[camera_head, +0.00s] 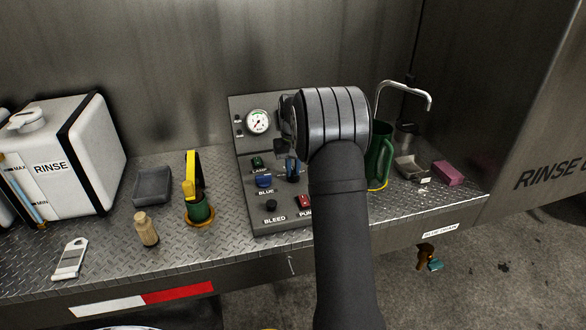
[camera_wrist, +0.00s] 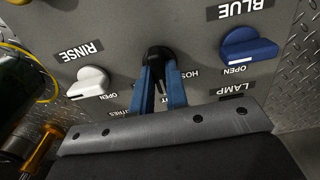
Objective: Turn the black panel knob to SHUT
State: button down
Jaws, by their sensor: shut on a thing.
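The black panel knob (camera_wrist: 156,52) shows at the top middle of the wrist view, between white RINSE and blue BLUE knobs. My gripper (camera_wrist: 159,72) has its two blue fingers shut on it, one on each side. The lettering beside the knob is partly covered by the fingers, so its setting cannot be read. In the head view, my gripper (camera_head: 293,168) reaches the grey panel (camera_head: 242,150), and my arm hides this knob and the panel's right part.
The white RINSE knob (camera_wrist: 90,82) and blue knob (camera_wrist: 248,48) flank my fingers. The panel also carries a gauge (camera_head: 258,122), a black BLEED knob (camera_head: 271,206) and a red switch (camera_head: 303,203). A green jug (camera_head: 380,155) stands right of my arm.

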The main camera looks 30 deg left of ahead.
aim_at(293, 170)
jog(key=c, duration=1.4)
grip_release()
jog(key=shift+c, duration=0.2)
notch_tip(293, 170, up, 17)
jog(key=shift+r, duration=0.2)
jog(key=shift+f, duration=0.1)
notch_tip(293, 170, down, 17)
jog(key=shift+f, duration=0.15)
